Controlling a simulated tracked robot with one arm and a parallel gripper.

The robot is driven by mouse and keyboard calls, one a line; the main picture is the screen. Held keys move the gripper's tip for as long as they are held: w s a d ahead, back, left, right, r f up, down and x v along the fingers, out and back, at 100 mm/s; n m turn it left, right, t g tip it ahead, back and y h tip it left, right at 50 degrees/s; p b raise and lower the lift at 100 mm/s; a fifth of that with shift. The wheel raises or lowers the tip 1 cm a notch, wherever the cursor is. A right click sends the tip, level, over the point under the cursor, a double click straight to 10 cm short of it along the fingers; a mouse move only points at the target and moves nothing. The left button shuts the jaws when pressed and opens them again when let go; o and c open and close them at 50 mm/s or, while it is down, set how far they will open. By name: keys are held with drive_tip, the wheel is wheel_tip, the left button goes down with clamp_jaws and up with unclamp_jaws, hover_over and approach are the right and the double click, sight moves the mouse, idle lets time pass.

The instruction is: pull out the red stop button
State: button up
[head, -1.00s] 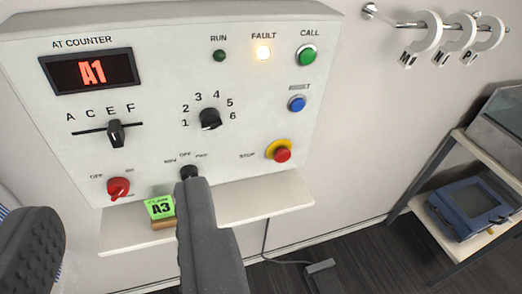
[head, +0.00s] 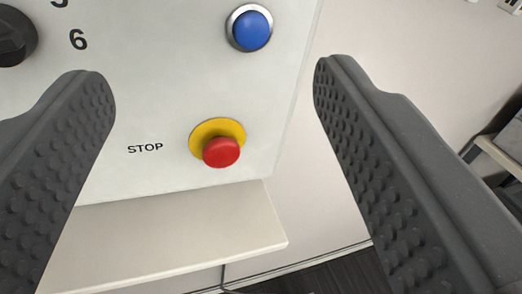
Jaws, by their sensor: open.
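The red stop button (head: 222,152) sits on a yellow round collar (head: 205,131) at the lower right of the white control panel (head: 160,80). The word STOP is printed to its left. My gripper (head: 210,80) is open, with one dark studded finger at each side of the picture. The button shows in the gap between the fingers, and neither finger appears to touch it. How far the fingertips are from the panel is hard to tell.
A blue button (head: 251,29) with a metal ring is above the stop button. A black knob (head: 14,36) is at the upper left. A pale shelf (head: 200,230) juts out below the panel. Bare wall lies right of the panel, with part of a rack (head: 510,145) beyond.

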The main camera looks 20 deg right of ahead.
drive_tip(key=w+d+f+y, duration=0.1)
drive_tip(key=d+f+y, duration=0.15)
drive_tip(key=f, duration=0.75)
drive_tip(key=y, duration=0.2)
approach(224, 160)
drive_tip(key=shift+n+h, duration=0.25)
drive_tip(key=shift+n, duration=0.15)
drive_tip(key=w, duration=0.2)
drive_tip(key=w+b, duration=0.1)
drive_tip(key=w, duration=0.2)
drive_tip(key=w+b, duration=0.1)
drive_tip(key=w, duration=0.1)
drive_tip(key=shift+w+a+f, duration=0.3)
drive_tip(key=shift+w, duration=0.05)
drive_tip(key=shift+w+r, duration=0.15)
drive_tip(key=shift+w, duration=0.75)
clamp_jaws()
drive_tip(key=c, duration=1.4)
unclamp_jaws()
drive_tip(key=shift+s+p, duration=0.55)
drive_tip(key=shift+s, duration=0.25)
drive_tip(key=shift+o, duration=0.2)
drive_tip(key=shift+d+f, duration=0.1)
drive_tip(key=shift+f, duration=0.15)
